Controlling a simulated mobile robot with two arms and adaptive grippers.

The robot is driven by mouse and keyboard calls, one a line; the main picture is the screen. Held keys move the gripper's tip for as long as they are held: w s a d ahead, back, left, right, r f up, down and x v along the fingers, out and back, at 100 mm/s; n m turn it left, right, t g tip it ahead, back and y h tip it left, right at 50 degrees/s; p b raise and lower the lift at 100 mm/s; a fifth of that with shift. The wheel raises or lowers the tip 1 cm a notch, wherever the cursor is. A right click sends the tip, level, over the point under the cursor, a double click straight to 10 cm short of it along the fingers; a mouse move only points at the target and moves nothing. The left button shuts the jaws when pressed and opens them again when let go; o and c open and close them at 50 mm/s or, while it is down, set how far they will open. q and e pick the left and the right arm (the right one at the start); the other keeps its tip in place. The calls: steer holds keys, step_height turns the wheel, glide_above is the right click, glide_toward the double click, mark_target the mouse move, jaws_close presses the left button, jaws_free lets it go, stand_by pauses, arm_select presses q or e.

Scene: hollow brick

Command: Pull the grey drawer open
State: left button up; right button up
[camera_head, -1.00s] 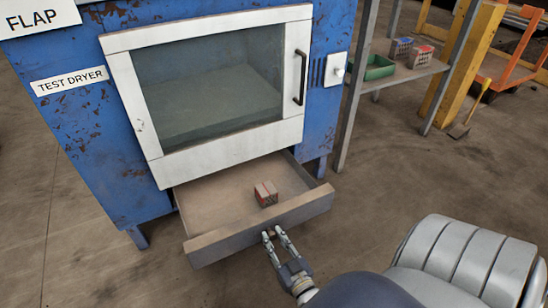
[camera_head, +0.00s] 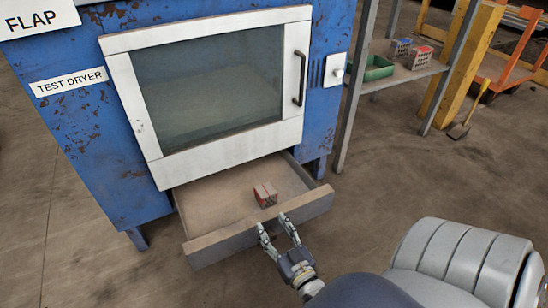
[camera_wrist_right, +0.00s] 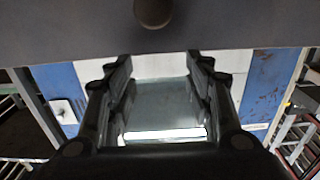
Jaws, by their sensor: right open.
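The grey drawer (camera_head: 218,244) stands pulled out below the window of the blue test dryer (camera_head: 92,150). A small red and grey brick (camera_head: 265,195) lies inside, near the drawer's front. My right gripper (camera_head: 273,223) is open and empty, its fingers spread, with the tips close to the drawer front. Whether they touch it I cannot tell. In the right wrist view the drawer front (camera_wrist_right: 225,22) spans the top edge, with a round dark knob (camera_wrist_right: 152,10) beyond the open fingers (camera_wrist_right: 162,72). My left gripper is not in view.
The dryer's white-framed door (camera_head: 215,155) is shut above the drawer, with a dark handle (camera_head: 299,78). A shelf (camera_head: 408,74) at the upper right bears a green tray (camera_head: 378,70) and bricks. The floor in front of the drawer's left part is free.

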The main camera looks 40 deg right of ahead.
steer(key=shift+r, duration=1.75)
